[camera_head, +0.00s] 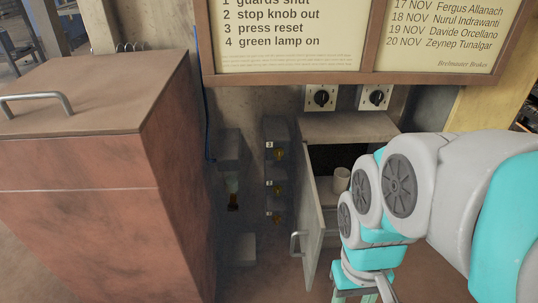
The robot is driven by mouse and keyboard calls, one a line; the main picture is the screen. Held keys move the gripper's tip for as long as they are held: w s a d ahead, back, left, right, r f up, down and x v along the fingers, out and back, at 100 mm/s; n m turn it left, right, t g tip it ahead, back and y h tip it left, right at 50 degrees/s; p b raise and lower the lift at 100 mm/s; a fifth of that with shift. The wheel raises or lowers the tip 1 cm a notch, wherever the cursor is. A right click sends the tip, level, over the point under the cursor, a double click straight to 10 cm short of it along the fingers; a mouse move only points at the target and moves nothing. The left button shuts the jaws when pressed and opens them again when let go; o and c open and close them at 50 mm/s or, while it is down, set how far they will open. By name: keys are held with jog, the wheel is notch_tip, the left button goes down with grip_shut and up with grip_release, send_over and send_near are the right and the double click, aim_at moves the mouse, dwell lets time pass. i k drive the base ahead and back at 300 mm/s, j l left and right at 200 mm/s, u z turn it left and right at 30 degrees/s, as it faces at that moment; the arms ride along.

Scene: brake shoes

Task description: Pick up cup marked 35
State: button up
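A small pale cup (341,179) stands inside an open cabinet (348,127) at the centre right. I cannot read any marking on it, and my arm covers the space just right of it. The cabinet door (313,235) is swung open toward me, with a metal handle (295,243). My gripper (364,297) is at the bottom edge, below the cup and right of the door. Its fingertips are cut off by the frame, so I cannot tell if it is open or shut.
A large reddish-brown bin (95,215) with a handled lid fills the left. Grey blocks with numbered labels (275,165) stand left of the door. Two dark knobs (322,97) are on the wall under a signboard (290,40).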

aim_at(341, 175)
jog(key=j+z, duration=0.1)
jog(key=z, duration=0.35)
jog(key=l+u, duration=0.15)
jog(key=l, duration=0.65)
jog(key=l+u, duration=0.35)
jog(key=l, duration=1)
jog(key=i, duration=0.25)
